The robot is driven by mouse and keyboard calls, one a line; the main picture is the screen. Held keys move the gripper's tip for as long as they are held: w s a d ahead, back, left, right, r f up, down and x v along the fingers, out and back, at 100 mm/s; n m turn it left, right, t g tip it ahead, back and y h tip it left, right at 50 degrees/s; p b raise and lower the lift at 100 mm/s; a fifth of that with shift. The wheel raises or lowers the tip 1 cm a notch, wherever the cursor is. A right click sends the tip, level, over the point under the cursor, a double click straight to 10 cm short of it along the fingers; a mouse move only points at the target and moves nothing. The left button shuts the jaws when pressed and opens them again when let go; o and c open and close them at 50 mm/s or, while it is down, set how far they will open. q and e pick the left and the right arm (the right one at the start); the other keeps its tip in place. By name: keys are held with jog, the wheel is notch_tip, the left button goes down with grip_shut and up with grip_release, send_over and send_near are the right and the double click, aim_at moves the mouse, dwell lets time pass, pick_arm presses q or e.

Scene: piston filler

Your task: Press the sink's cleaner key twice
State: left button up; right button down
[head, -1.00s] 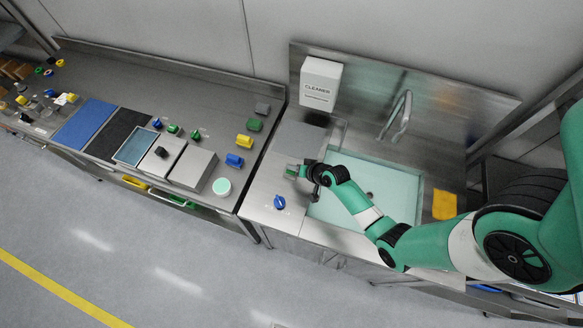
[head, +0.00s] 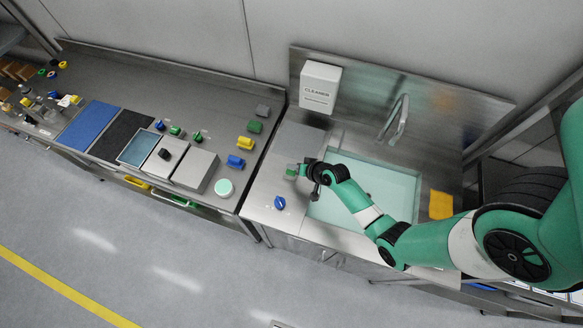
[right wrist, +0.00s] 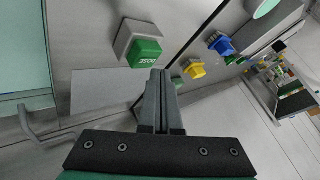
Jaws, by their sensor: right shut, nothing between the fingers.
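A green key (right wrist: 146,51) with white lettering stands on a grey housing on the sink counter. In the head view the green key (head: 291,170) is small, left of the basin. I cannot read its label surely. A white dispenser box marked CLEANER (head: 320,87) hangs on the wall behind the sink (head: 405,190). My right gripper (head: 305,171) is close beside the green key. In the right wrist view its shut, empty fingers (right wrist: 160,76) point towards the key's lower right edge. I cannot tell whether they touch it. My left gripper is not in view.
A tap (head: 398,117) rises behind the basin. Across a gap, the left counter holds yellow (head: 244,141) and blue (head: 235,160) blocks and a round dish (head: 223,187). A grey plate (right wrist: 103,88) lies near the key.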

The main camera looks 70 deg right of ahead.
aim_at(293, 172)
notch_tip(293, 172, up, 5)
jog(key=p, duration=0.5)
dwell(2.6)
